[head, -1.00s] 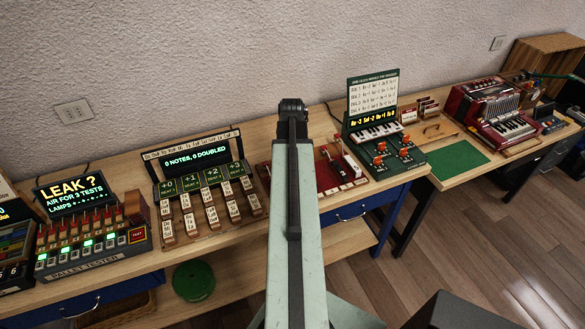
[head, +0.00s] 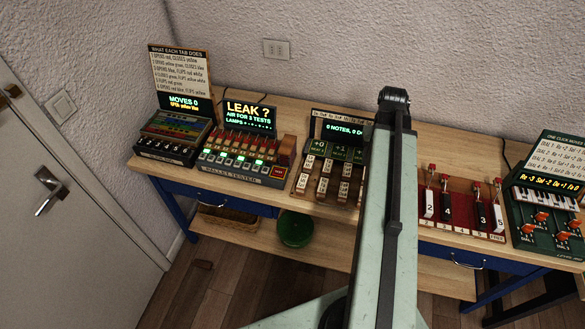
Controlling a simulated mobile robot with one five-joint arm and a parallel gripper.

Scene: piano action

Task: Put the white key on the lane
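A red-lined wooden key stand (head: 458,234) sits on the bench right of my arm. It holds upright white and black pieces with red tops and number labels. One white key (head: 429,205) carries the label 2, and another white key (head: 497,217) with a 5 stands further right. Black keys stand between them. A slot marked FREE is at the stand's front right. I cannot tell which part is the lane. My arm crosses the picture and hides the stand's left end and part of the note display. My gripper does not show.
The wooden bench (head: 455,241) runs along the wall. A pallet tester (head: 240,160), a notes machine (head: 330,165) and a colour-tab box (head: 178,135) stand on it at the left. A green dial machine (head: 548,215) stands at the right. A door (head: 60,200) is at far left.

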